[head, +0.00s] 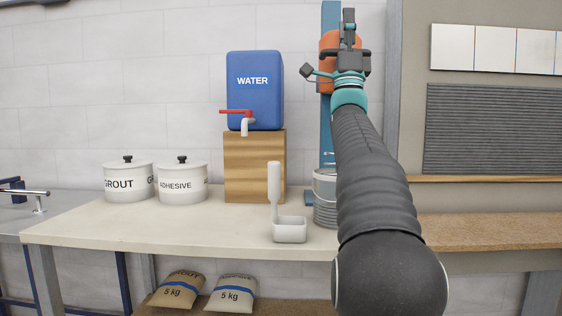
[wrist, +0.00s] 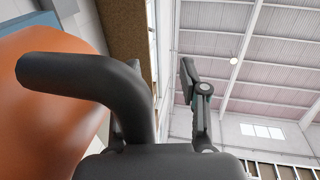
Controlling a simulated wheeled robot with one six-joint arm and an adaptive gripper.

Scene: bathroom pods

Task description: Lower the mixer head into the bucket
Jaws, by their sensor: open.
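The mixer head (head: 327,82) is orange and stands raised on a blue upright post (head: 331,14), mostly hidden behind my arm in the head view. In the wrist view the orange body (wrist: 50,105) fills the left side, with a thick black curved handle (wrist: 75,75) in front of it. My gripper (head: 348,24) is up at the mixer head. One finger shows right of the handle in the wrist view, apart from it; the other finger is mostly hidden. The jaws are open. The metal bucket (head: 323,200) stands on the worktop below, partly hidden by my arm.
A white scoop (head: 289,230) lies left of the bucket on the worktop (head: 150,228). A blue water tank (head: 255,90) with a red tap sits on a wooden block (head: 254,168). Grout (head: 128,183) and adhesive (head: 182,184) tubs stand further left. The front-left worktop is clear.

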